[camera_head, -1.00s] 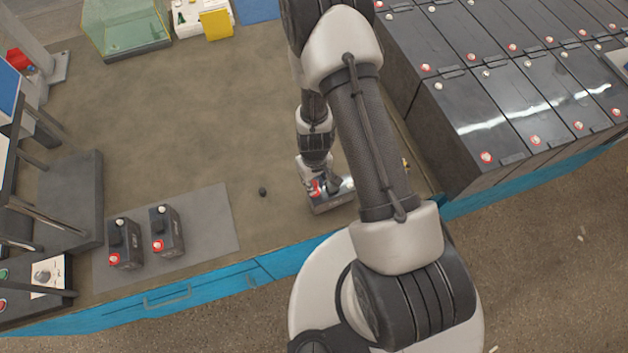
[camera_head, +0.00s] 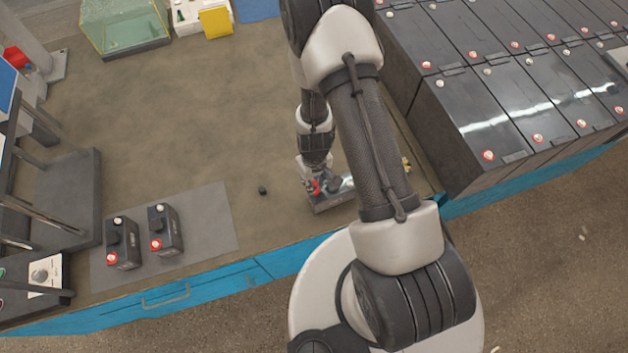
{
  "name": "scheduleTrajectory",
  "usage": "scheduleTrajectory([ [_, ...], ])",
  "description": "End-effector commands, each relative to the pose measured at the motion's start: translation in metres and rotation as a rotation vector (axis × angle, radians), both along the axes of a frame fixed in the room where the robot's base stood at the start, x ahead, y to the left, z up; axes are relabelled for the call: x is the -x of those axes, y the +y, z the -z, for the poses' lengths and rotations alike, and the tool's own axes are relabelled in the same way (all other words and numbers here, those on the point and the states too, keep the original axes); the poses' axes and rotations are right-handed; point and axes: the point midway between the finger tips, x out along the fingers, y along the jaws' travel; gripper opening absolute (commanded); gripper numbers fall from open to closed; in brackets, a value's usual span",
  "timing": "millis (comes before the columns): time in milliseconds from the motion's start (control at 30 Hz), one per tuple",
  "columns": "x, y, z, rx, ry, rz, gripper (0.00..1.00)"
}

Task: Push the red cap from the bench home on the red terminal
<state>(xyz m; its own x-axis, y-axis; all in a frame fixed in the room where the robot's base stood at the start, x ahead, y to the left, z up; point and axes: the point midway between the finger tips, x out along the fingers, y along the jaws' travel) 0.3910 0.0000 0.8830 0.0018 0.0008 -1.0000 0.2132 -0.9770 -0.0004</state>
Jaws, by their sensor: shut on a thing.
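My gripper (camera_head: 310,184) is at the near edge of the bench, over a dark battery (camera_head: 328,203) that my arm partly hides. The red cap (camera_head: 316,187) shows as a small red patch at my fingertips, and my gripper is shut on it. The cap is at the left end of the battery's top. The red terminal is hidden under the cap and fingers. Whether the cap sits fully down cannot be told. The battery's right part is behind my arm.
A small black cap (camera_head: 262,190) lies on the bench left of the battery. Two small batteries (camera_head: 123,243) (camera_head: 166,230) stand on a grey mat (camera_head: 212,215). Large battery rows (camera_head: 500,100) fill the right. The bench middle (camera_head: 200,120) is clear.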

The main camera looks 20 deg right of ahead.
Motion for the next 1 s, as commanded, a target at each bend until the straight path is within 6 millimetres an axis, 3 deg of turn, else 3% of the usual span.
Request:
scheduleTrajectory([
  [1000,-0.0002,0.0001,0.0083,0.0,0.0,0.0,0.11],
])
